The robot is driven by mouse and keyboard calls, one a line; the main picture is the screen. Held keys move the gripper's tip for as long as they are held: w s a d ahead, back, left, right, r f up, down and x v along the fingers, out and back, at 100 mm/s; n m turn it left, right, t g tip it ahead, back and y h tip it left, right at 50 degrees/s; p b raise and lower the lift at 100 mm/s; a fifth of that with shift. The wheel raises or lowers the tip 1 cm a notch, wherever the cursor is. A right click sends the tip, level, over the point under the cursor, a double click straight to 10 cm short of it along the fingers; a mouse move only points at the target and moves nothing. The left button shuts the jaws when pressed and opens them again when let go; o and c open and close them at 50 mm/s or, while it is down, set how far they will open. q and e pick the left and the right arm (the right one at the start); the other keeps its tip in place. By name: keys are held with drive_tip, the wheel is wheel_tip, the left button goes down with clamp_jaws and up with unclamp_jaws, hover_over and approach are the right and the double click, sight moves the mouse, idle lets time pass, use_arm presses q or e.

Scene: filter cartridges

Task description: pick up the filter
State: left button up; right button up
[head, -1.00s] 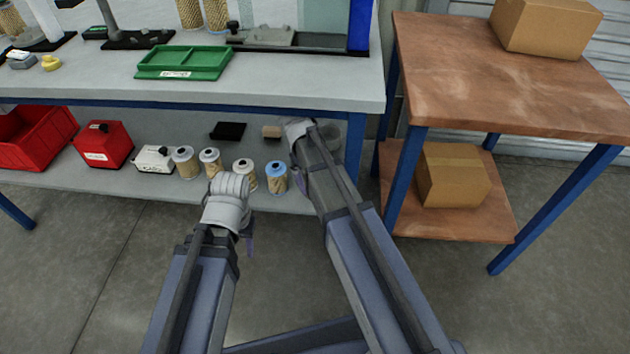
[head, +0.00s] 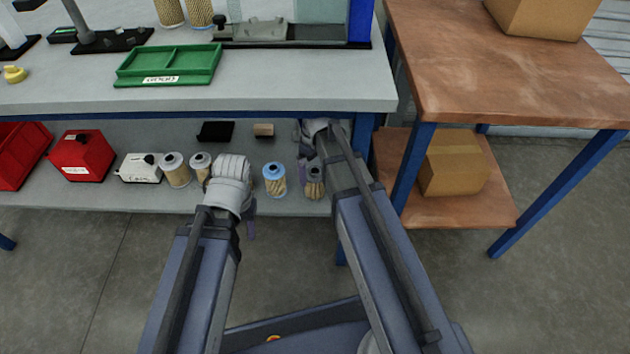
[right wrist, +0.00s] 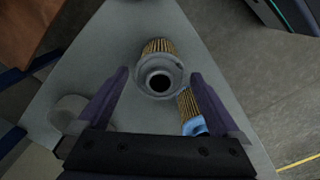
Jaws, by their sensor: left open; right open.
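A filter with a grey cap and tan pleats (head: 315,185) stands at the right end of the lower shelf. In the right wrist view the same filter (right wrist: 157,47) shows its round dark hole, between and ahead of my right fingers. My right gripper (right wrist: 158,76) is open around empty space, with the filter apparently not gripped. A blue-capped filter (head: 274,180) stands to its left; in the right wrist view it (right wrist: 193,112) is partly hidden by the right finger. My left gripper (head: 248,218) is open and empty in front of the shelf. Other filters (head: 175,172) stand further left.
The lower shelf (head: 130,198) also holds a white box (head: 139,170), a red container (head: 82,158) and small dark and brown blocks at the back. The bench top (head: 300,85) hangs over it. A brown side table (head: 500,75) stands to the right.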

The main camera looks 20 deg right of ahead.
sight(315, 186)
drive_tip(key=shift+f+b, duration=3.85)
drive_tip(key=shift+f, duration=0.15)
drive_tip(key=shift+r, duration=0.1)
drive_tip(key=c, duration=1.3)
drive_tip(key=shift+o, duration=0.2)
drive_tip(key=shift+r, duration=0.15)
